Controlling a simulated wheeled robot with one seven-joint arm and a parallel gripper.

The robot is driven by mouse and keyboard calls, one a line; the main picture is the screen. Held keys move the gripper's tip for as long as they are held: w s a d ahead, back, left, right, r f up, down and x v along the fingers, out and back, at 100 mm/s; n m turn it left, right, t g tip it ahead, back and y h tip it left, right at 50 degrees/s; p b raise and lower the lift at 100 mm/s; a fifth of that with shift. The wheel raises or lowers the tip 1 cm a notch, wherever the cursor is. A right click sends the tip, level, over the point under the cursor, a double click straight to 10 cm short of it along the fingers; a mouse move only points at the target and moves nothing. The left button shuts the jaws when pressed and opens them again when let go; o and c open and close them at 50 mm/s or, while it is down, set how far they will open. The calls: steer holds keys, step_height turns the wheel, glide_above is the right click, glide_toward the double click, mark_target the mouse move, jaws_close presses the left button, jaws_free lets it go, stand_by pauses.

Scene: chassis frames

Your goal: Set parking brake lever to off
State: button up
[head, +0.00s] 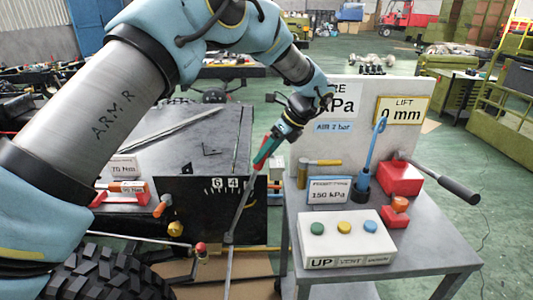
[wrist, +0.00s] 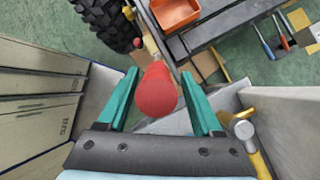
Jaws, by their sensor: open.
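The lever, a grey metal rod with a red grip (head: 264,153), rises from a low pivot beside the dark chassis block and leans up to the right in the head view. My gripper (head: 277,137) is at the top of this lever, coming down from above. In the wrist view the red rounded grip (wrist: 157,92) sits between the two teal fingers of my gripper (wrist: 165,100). The fingers stand apart, with gaps beside the grip. No off or on marking is readable near the lever.
A grey cart (head: 425,245) stands right of the lever, with a white button box (head: 345,240), a blue-handled tool (head: 371,150), red blocks and a sign panel. A small red knob (head: 200,247) is near the lever's base. A black tyre (head: 105,275) is at lower left.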

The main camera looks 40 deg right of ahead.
steer(key=b+v, duration=0.2)
steer(key=v, duration=0.8)
steer(key=shift+r+b, duration=0.35)
steer(key=shift+s+d, duration=0.15)
steer(key=shift+s, duration=0.1)
